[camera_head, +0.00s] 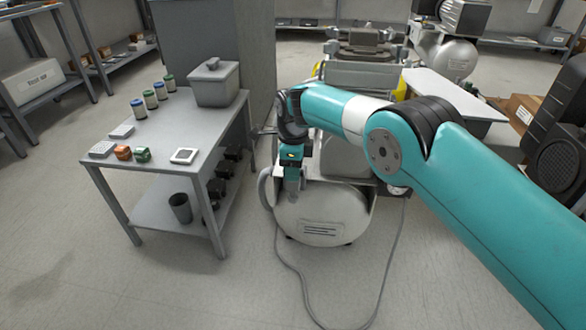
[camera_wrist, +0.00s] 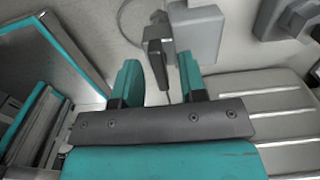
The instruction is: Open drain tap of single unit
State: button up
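A compressor with a rounded white tank (camera_head: 322,212) stands on the floor in the middle of the head view, partly hidden behind my arm. My gripper (camera_head: 292,188) points down at the upper left part of this tank. In the wrist view my gripper (camera_wrist: 160,70) shows two teal fingers standing apart, with a gap between them. A dark lever-like part (camera_wrist: 157,52) beside a grey block lies at the fingertips, in line with the gap. I cannot tell whether the fingers touch it, or surely whether it is the drain tap.
A grey table (camera_head: 150,135) with jars, small boxes and a lidded bin (camera_head: 214,84) stands close to the left. A cable (camera_head: 300,283) runs over the floor in front of the tank. Other compressor equipment (camera_head: 360,70) stands behind. The front left floor is clear.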

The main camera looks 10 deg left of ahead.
grip_shut()
